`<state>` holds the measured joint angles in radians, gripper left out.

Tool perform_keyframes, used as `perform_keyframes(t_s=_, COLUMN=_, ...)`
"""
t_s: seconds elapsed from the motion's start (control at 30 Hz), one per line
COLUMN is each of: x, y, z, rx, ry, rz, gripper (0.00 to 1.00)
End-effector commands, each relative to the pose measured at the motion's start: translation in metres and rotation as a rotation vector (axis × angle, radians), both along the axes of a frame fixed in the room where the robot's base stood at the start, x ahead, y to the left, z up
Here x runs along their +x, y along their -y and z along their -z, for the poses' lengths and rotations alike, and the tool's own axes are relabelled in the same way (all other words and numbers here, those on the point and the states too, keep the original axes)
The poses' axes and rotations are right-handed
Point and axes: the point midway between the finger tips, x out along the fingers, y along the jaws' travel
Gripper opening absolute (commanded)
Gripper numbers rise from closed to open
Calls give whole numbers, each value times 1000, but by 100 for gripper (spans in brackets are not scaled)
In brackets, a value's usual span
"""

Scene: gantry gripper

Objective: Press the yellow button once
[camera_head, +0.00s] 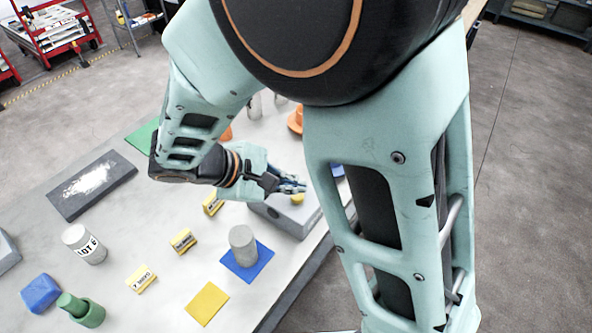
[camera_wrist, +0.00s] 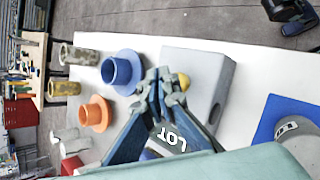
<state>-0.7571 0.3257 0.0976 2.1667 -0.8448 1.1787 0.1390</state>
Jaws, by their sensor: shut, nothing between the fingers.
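The yellow button (camera_head: 297,199) sits on top of a grey box (camera_head: 285,220) near the table's right edge. In the wrist view the button (camera_wrist: 184,80) shows as a small yellow dome on the grey box (camera_wrist: 215,72), partly covered by a fingertip. My gripper (camera_head: 301,187) is shut and empty. Its fingertips (camera_wrist: 165,74) are right beside the button in the wrist view and seem just above it in the head view. I cannot tell whether they touch it.
A grey cylinder (camera_head: 243,245) stands on a blue square (camera_head: 262,270) near the box. Yellow labelled blocks (camera_head: 183,241) line the table's middle. Blue (camera_wrist: 121,71) and orange (camera_wrist: 96,114) flanged parts stand beside the box. A yellow square (camera_head: 207,303) lies nearer the front.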

Motion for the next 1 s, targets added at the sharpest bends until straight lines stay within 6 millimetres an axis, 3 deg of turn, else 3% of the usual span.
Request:
perform_keyframes(t_s=0.27, x=0, y=0, z=-5, rx=0, ry=0, rz=0, gripper=0)
perform_keyframes(t_s=0.73, x=0, y=0, z=-50, rx=0, ry=0, rz=0, gripper=0)
perform_keyframes(t_s=1.0, x=0, y=0, z=-50, rx=0, ry=0, rz=0, gripper=0)
